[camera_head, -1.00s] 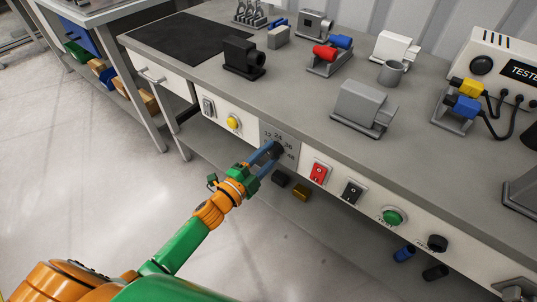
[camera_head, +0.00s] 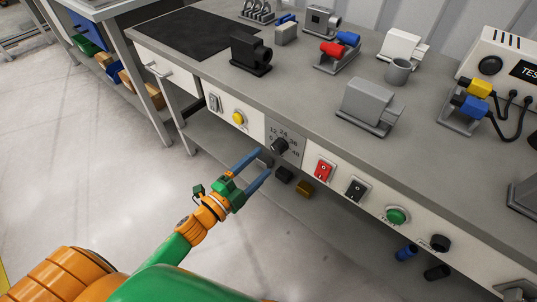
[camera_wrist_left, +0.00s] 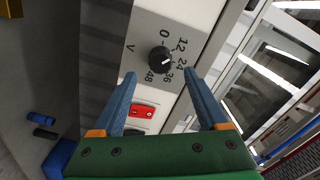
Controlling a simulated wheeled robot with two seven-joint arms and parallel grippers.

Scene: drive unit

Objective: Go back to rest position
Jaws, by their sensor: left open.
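My left gripper (camera_head: 257,168) is open and empty, with two blue fingers apart. It is in front of the bench's front panel, a little below and left of the black rotary knob (camera_head: 279,146). The knob sits on a grey dial plate marked 0, 12, 24, 36, 48. In the left wrist view the knob (camera_wrist_left: 160,60) shows beyond and between the open fingers (camera_wrist_left: 166,98), clear of them. Its white mark points toward the 24 and 36 side. My right gripper is not in view.
The front panel also carries a yellow button (camera_head: 239,118), a red switch (camera_head: 323,170), a black switch (camera_head: 356,190) and a green button (camera_head: 397,215). Grey and black devices and a tester (camera_head: 505,70) stand on the bench top. The floor left of my arm is clear.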

